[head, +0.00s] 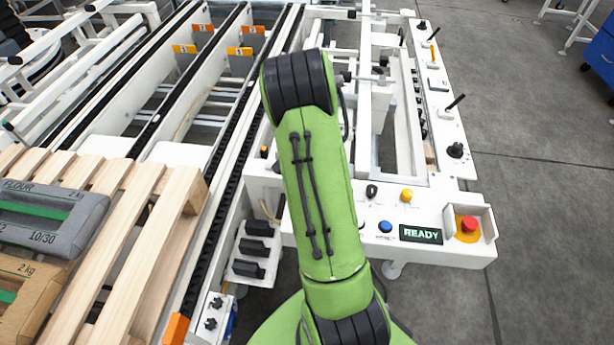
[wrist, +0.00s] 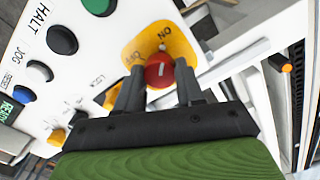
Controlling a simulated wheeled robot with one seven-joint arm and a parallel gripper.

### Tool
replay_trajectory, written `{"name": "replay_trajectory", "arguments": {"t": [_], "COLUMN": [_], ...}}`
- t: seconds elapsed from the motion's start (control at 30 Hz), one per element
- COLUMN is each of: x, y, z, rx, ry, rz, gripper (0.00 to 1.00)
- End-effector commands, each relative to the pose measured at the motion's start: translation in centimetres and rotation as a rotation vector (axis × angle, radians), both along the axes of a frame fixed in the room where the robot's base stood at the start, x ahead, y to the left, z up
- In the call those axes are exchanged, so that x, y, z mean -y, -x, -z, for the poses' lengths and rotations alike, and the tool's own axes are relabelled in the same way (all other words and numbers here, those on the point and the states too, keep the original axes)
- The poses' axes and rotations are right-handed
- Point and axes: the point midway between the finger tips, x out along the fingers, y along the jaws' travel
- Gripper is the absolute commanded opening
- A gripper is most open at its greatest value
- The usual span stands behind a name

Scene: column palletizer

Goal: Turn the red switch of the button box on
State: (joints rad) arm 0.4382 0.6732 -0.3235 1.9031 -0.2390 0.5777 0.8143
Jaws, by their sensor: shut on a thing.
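The red switch (wrist: 158,73) sits on a yellow plate (wrist: 170,38) marked ON and OFF on the button box (wrist: 70,75), in the wrist view. My gripper (wrist: 158,80) is shut on the red switch, with one dark finger on each side of it. The fingers partly cover the knob and the plate's lower edge. I cannot tell surely which mark the knob points at. In the head view my green arm hides the switch and my gripper; the white panel (head: 457,252) of the box shows to the right of the arm.
Near the switch are a green button (wrist: 98,5), a black button (wrist: 62,40) by HALT and a blue button (wrist: 22,94). A red stop button (head: 469,224) sits on the panel's right end, beside the READY display (head: 421,234). A wooden pallet (head: 125,240) with bags stands left.

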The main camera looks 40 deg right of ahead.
Motion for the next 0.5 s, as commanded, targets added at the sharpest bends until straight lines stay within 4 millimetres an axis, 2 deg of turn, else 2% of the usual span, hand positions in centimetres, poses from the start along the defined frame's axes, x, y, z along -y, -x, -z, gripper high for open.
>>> {"name": "replay_trajectory", "arguments": {"t": [0.33, 0.37, 0.5], "x": [-0.01, -0.01, 0.0], "y": [0.03, 0.03, 0.03], "z": [0.05, 0.05, 0.04], "rx": [-0.001, -0.001, -0.001], "ry": [-0.001, -0.001, -0.001], "rz": [0.005, 0.005, 0.004], "gripper": [0.07, 0.4, 0.62]}}
